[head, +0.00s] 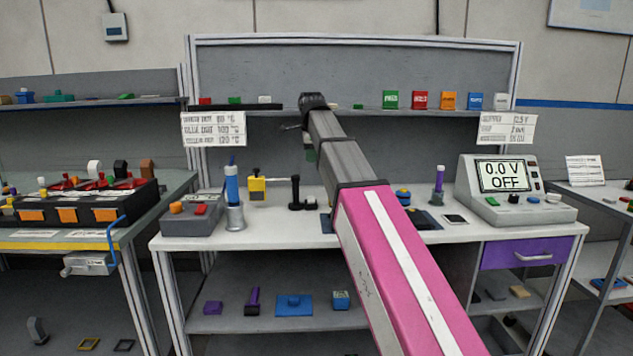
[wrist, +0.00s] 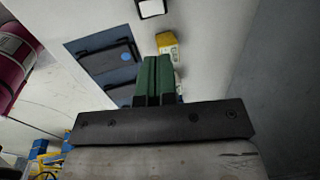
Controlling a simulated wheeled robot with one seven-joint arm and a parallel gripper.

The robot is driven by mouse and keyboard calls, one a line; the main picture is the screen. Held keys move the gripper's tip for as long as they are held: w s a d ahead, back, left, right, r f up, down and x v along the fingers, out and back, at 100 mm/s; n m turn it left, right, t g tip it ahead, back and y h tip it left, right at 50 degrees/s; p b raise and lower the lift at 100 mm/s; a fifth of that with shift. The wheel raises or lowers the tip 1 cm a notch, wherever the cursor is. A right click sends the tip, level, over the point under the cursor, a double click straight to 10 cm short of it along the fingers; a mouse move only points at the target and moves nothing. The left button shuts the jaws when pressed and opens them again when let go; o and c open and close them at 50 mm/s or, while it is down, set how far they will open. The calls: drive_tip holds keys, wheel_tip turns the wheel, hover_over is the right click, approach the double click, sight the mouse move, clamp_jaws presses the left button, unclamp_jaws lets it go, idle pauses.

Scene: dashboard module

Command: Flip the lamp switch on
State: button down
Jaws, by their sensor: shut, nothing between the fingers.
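My gripper (wrist: 152,80) shows in the wrist view as two green fingers pressed together, with nothing between them. In the head view only a bit of green (head: 310,152) shows beside my arm over the middle of the bench. Beyond the fingertips in the wrist view is a small yellow and white object (wrist: 166,42). To its left, a dark module with a blue round spot (wrist: 126,57) lies on a dark blue panel (wrist: 84,46). No contact shows clearly. I cannot tell which part is the lamp switch; my arm hides the bench middle in the head view.
The white bench (head: 275,230) carries a grey box (head: 192,214), a blue bottle (head: 232,185), a yellow device (head: 257,187) and a black stand (head: 297,193). A meter (head: 512,190) reading 0.0 V OFF stands right. A shelf (head: 365,112) with small blocks runs behind.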

sight(311, 199)
drive_tip(key=shift+s+a, duration=0.1)
drive_tip(key=w+f, duration=0.1)
drive_tip(key=f, duration=0.8)
drive_tip(key=w+f, duration=0.1)
drive_tip(key=f, duration=0.3)
drive_tip(key=shift+w+f, duration=0.35)
drive_tip(key=shift+f, duration=0.05)
drive_tip(key=shift+f, duration=0.2)
drive_tip(key=shift+s, duration=0.1)
drive_tip(key=shift+s+r, duration=0.15)
drive_tip(key=shift+s, duration=0.5)
